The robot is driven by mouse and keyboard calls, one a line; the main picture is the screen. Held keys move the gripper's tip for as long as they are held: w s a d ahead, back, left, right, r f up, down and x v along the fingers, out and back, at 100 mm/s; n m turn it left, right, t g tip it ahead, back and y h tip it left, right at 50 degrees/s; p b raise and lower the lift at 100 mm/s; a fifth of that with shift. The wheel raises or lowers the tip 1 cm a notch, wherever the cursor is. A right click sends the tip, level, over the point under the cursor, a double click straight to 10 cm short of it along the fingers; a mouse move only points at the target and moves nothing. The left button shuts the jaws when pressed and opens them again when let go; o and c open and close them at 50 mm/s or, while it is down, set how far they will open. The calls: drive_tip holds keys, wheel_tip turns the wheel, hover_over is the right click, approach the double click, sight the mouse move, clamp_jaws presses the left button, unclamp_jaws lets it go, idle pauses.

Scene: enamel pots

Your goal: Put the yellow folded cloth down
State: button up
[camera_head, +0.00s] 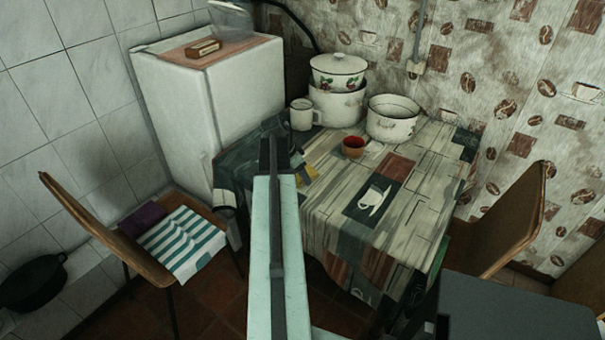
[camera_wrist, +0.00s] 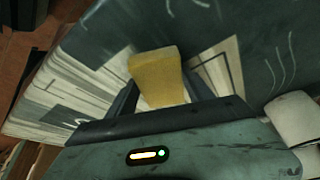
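The yellow folded cloth (camera_wrist: 156,72) sits between the two dark fingers of my gripper (camera_wrist: 160,90) in the wrist view. The fingers close in on both of its sides, and its lower end is hidden by my gripper. The patterned tablecloth (camera_wrist: 75,85) lies beyond it; I cannot tell whether the cloth touches it. In the head view my gripper (camera_head: 275,150) is over the left part of the table (camera_head: 415,200), largely hidden by my arm. A small yellow patch (camera_head: 309,172) shows just right of it; I cannot tell whether it is the cloth or print.
A white mug (camera_head: 303,115), a small brown bowl (camera_head: 353,147), stacked enamel pots (camera_head: 338,78) and a wide pot (camera_head: 392,120) stand at the back. The table's front right is clear. Chairs stand left (camera_head: 110,235) and right (camera_head: 507,225). A white fridge (camera_head: 215,105) is behind left.

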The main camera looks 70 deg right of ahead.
drive_tip(key=shift+o, duration=1.4)
drive_tip(key=shift+r, duration=0.1)
drive_tip(key=shift+r+p, duration=0.3)
drive_tip(key=shift+p, duration=0.15)
drive_tip(key=p+v, duration=1)
drive_tip(key=v, duration=0.1)
drive_tip(key=shift+r+p, duration=0.25)
drive_tip(key=shift+p, duration=0.05)
drive_tip(key=shift+a, duration=0.1)
